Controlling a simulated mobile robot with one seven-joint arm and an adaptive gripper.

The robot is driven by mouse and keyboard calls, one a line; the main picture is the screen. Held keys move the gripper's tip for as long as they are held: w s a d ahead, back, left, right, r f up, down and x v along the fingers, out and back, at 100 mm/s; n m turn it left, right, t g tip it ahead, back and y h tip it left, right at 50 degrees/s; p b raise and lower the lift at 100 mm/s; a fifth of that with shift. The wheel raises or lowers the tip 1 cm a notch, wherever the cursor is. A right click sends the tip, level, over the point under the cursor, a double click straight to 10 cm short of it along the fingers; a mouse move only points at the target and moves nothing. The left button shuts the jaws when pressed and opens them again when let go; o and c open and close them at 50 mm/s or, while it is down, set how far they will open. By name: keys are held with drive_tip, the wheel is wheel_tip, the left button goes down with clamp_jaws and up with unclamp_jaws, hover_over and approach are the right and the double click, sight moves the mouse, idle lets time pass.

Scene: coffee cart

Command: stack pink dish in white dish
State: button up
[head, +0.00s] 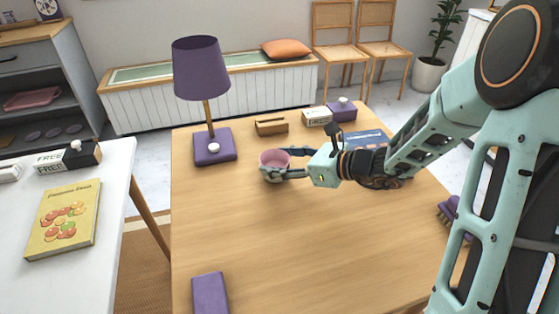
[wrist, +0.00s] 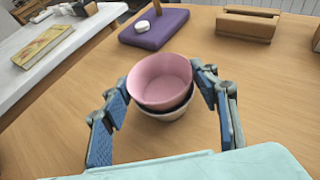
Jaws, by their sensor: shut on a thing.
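The pink dish (wrist: 160,80) sits in the mouth of the white dish (wrist: 166,116), its rim slightly tilted and standing above it. A dark band shows between the two. In the head view the pink dish (head: 273,159) is on the wooden table near the lamp. My gripper (head: 289,164) reaches in from the right and is shut on the pink dish, with one finger on each side in the wrist view (wrist: 161,84). Most of the white dish's inside is hidden by the pink dish.
The purple lamp (head: 213,147) stands behind and left of the dishes. A wooden holder (head: 271,126), a white-and-black box (head: 317,117) and a blue box (head: 362,138) lie at the back. A purple block (head: 210,293) is at the front left. The table's middle is clear.

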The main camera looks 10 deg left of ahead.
drive_tip(key=o, duration=1.2)
drive_tip(key=shift+f, duration=0.15)
drive_tip(key=shift+c, duration=0.2)
drive_tip(key=shift+r+p, duration=0.3)
drive_tip(key=shift+r, duration=0.15)
drive_tip(key=p+v, duration=0.3)
drive_tip(key=v, duration=0.9)
drive_tip(key=shift+r, duration=0.25)
drive_tip(key=shift+s, duration=0.1)
